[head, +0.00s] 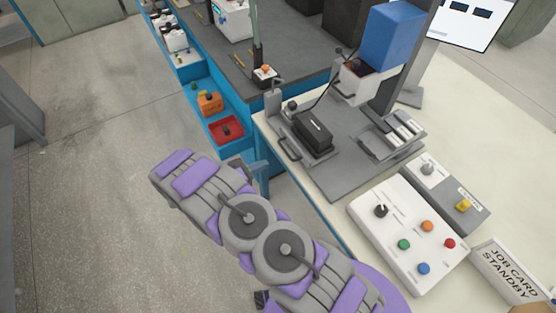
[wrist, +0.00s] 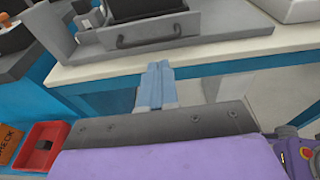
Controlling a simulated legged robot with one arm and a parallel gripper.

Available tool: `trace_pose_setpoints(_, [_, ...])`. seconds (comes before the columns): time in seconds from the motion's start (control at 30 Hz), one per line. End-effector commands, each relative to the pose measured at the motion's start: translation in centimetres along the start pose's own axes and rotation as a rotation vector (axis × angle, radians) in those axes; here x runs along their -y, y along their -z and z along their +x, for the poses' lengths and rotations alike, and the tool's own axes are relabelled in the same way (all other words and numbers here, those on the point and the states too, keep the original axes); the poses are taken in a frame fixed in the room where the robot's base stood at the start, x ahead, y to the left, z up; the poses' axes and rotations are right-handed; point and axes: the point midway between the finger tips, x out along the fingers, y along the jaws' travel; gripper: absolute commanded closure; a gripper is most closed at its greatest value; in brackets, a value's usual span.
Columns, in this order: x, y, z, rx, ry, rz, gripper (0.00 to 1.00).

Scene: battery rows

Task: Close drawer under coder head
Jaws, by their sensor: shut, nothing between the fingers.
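The coder head (head: 355,82) is a pale unit below a blue box (head: 392,36) on a post, at the upper right of the head view. The grey drawer (head: 300,152) has a dark handle on its front and carries a black block (head: 314,130). It stands out in front of the head, not beneath it. In the wrist view the drawer front (wrist: 148,38) and its handle are at the top. My gripper (head: 258,174) is shut and empty, just off the bench edge, short of the handle. Its blue fingers (wrist: 160,72) point towards the drawer front without touching it.
A white button panel (head: 412,240) and a job card sign (head: 515,275) lie on the right of the cream bench (head: 330,205). A red tray (head: 226,130) and an orange bin (head: 209,103) are on blue shelving at left. The floor at left is clear.

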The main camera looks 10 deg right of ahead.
Motion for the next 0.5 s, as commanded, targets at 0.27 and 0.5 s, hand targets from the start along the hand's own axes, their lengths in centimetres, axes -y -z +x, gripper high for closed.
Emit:
trace_pose_setpoints(0.27, [0.1, 0.1, 5.1, 0.003, 0.005, 0.001, 1.0])
trace_pose_setpoints(0.5, [0.0, 0.0, 7.2, 0.006, 0.003, 0.001, 1.0])
